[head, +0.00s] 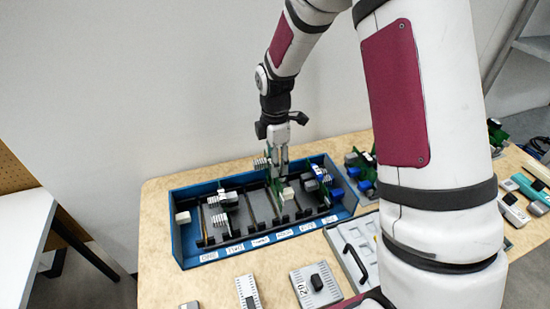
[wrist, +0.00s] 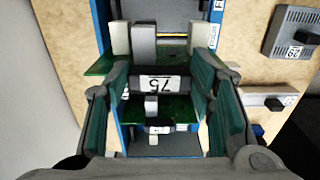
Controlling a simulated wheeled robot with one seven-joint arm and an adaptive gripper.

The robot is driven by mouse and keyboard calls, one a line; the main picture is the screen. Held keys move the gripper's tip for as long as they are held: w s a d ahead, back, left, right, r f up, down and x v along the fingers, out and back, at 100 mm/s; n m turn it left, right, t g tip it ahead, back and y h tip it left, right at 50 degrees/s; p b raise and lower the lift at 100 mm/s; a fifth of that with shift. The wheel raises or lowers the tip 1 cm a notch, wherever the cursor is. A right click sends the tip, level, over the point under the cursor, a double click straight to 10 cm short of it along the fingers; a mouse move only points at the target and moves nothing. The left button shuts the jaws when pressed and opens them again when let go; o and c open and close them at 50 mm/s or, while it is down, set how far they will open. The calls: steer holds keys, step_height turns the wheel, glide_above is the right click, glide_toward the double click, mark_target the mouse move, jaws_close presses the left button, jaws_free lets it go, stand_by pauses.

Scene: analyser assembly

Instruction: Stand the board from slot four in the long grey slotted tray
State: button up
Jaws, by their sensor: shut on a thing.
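My gripper (head: 280,150) points down into the blue box (head: 180,232), over its middle slots. It is shut on a green board (head: 275,183) with a pale block on it. In the wrist view the fingers of my gripper (wrist: 160,92) stand on either side of this green board (wrist: 180,108), which carries a dark part labelled 75. The board's lower edge is hidden, so I cannot tell whether it is still in its slot. I cannot make out the long grey slotted tray for certain.
Other boards (head: 228,200) stand in the blue box, with white labels (head: 260,241) along its front. A grey panel with a black handle (head: 356,262) lies to its right. Labelled grey blocks (head: 315,285) lie in front. More boards (head: 362,168) stand behind my arm.

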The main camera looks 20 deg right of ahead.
mark_target(274, 181)
steer(key=shift+f+b, duration=1.1)
steer(key=shift+f, duration=2.35)
stand_by(1.7)
steer(key=o, duration=1.3)
steer(key=shift+c, duration=0.2)
steer(key=shift+o, duration=0.6)
steer(key=shift+r+p, duration=0.6)
steer(key=shift+r, duration=0.65)
